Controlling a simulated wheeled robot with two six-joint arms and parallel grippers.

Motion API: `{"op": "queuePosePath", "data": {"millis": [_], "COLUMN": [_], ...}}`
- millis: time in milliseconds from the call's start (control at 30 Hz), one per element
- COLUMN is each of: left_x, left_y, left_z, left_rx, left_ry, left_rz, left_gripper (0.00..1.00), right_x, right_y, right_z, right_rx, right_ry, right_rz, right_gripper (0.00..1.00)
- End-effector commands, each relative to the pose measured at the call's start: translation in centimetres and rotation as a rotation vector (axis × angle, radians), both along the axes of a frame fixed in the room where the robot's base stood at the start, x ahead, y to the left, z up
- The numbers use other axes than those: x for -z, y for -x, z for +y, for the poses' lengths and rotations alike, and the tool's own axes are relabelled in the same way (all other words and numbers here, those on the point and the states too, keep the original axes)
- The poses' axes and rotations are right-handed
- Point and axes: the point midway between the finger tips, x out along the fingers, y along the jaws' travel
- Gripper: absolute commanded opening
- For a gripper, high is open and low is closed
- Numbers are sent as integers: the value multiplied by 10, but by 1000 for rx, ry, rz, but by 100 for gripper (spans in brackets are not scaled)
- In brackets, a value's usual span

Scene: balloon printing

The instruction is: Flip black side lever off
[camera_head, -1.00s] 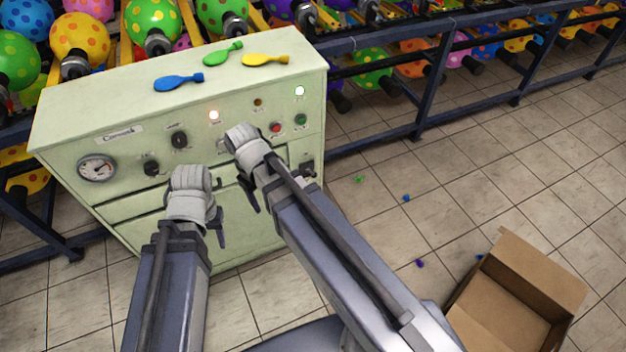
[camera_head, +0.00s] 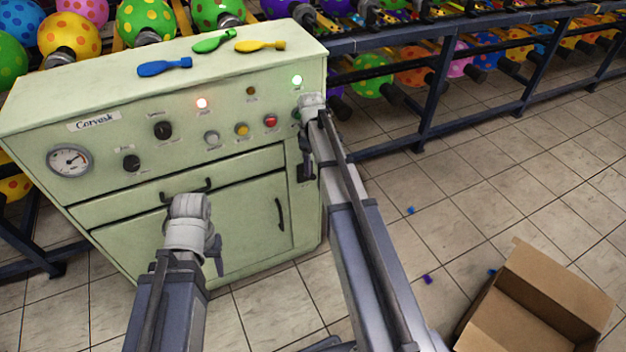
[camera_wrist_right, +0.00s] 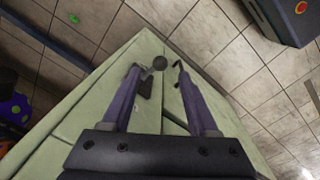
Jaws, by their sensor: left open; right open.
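The black side lever shows in the right wrist view as a dark round knob (camera_wrist_right: 160,62) beside a black plate (camera_wrist_right: 146,88) on the pale green cabinet (camera_head: 240,215). In the head view my right arm mostly covers it at the cabinet's right edge. My right gripper (camera_wrist_right: 157,69) is open, with its fingertips on either side of the knob; I cannot tell whether they touch it. It also shows in the head view (camera_head: 305,155). I cannot tell the lever's position. My left gripper (camera_head: 214,255) is open and empty in front of the cabinet's lower door.
The cabinet front has a gauge (camera_head: 70,160), knobs, coloured buttons and lit lamps. Blue (camera_head: 164,67), green (camera_head: 214,42) and yellow (camera_head: 260,46) deflated balloons lie on top. Balloon racks stand behind. A cardboard box (camera_head: 535,300) is on the floor at right.

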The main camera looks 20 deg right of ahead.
Motion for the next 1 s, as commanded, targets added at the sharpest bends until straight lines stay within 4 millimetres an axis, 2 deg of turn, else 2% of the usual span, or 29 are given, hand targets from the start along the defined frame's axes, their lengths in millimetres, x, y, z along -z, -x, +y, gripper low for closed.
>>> {"op": "queuePosePath", "data": {"millis": [33, 500, 633, 900, 1000], "left_x": [9, 65, 70, 69, 69], "left_y": [0, 0, 0, 0, 0], "left_z": [0, 0, 0, 0, 0], "left_rx": [0, 0, 0, 0, 0], "left_ry": [0, 0, 0, 0, 0], "left_rz": [0, 0, 0, 0, 0], "left_gripper": [50, 50, 50, 50, 50], "right_x": [9, 65, 70, 69, 69], "right_y": [0, -1, -1, -1, -1], "right_z": [0, -1, -2, -2, -2], "right_rx": [0, 1, 1, 1, 1], "right_ry": [0, 0, 0, 0, 0], "right_rz": [0, 0, 0, 0, 0], "right_gripper": [60, 60, 60, 60, 51]}}
